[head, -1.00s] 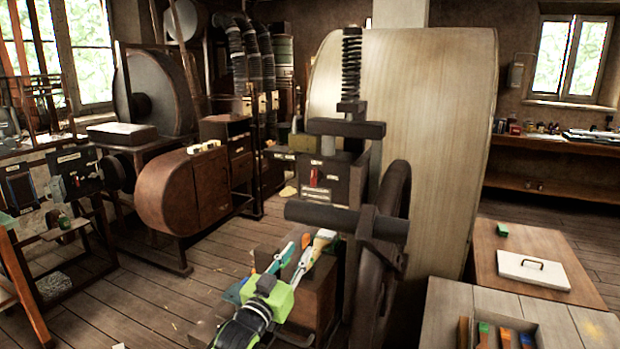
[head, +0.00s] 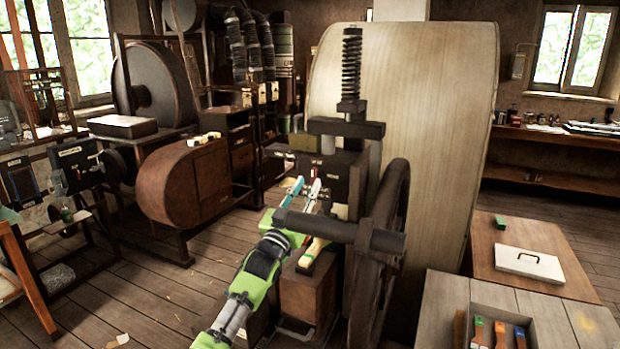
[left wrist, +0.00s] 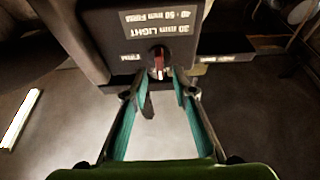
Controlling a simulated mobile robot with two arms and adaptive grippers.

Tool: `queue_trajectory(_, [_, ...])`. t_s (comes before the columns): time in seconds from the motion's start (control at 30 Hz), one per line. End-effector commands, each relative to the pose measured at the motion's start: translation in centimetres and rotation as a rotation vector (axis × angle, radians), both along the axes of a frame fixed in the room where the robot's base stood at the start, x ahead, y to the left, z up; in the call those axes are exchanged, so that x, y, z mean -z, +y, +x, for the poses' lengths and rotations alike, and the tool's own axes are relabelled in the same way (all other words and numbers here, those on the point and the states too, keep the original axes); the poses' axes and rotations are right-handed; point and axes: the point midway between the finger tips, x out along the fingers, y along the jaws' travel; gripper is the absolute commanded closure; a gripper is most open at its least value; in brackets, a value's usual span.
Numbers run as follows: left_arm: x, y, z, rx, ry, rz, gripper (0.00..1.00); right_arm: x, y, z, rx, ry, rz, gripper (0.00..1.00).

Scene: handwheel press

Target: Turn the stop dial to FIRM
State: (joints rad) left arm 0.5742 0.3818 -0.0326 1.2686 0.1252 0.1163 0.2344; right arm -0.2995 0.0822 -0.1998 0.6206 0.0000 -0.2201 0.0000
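The stop dial (left wrist: 158,58) is a small dark knob with a red bar, on the dark panel (left wrist: 150,25) of the press. The red bar stands roughly upright in that view. My left gripper (head: 305,189) is at the front of the panel (head: 343,178). Its teal fingers are apart, with the tips (left wrist: 161,84) on either side of the dial's near end; I cannot tell whether they touch it. My right gripper is not in view.
The handwheel (head: 392,235) and a thick horizontal bar (head: 340,228) stand right of my left arm. A tray (head: 540,320) with several coloured pieces is on the right table.

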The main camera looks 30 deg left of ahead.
Motion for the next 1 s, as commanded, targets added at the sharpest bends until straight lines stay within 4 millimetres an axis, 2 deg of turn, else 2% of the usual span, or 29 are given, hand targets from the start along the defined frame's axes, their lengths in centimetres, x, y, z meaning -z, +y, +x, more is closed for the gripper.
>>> queue_trajectory(0.23, [-0.9, 0.1, 2.0, -0.001, 0.001, -0.001, 0.75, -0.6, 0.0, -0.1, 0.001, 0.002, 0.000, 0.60])
queue_trajectory(0.63, [-1.0, 0.1, 2.5, 0.000, 0.001, -0.001, 0.75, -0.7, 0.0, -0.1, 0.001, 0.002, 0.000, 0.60])
queue_trajectory(0.67, [-0.9, 0.1, 2.5, 0.000, 0.001, -0.001, 0.80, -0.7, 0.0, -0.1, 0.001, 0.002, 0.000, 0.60])
queue_trajectory(0.73, [-0.9, 0.1, 2.4, 0.000, 0.001, -0.001, 0.98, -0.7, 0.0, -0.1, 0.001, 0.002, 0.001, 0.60])
queue_trajectory(1.0, [-0.9, 0.1, 2.4, 0.000, 0.001, 0.003, 1.00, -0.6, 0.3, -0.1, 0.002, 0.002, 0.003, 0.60])
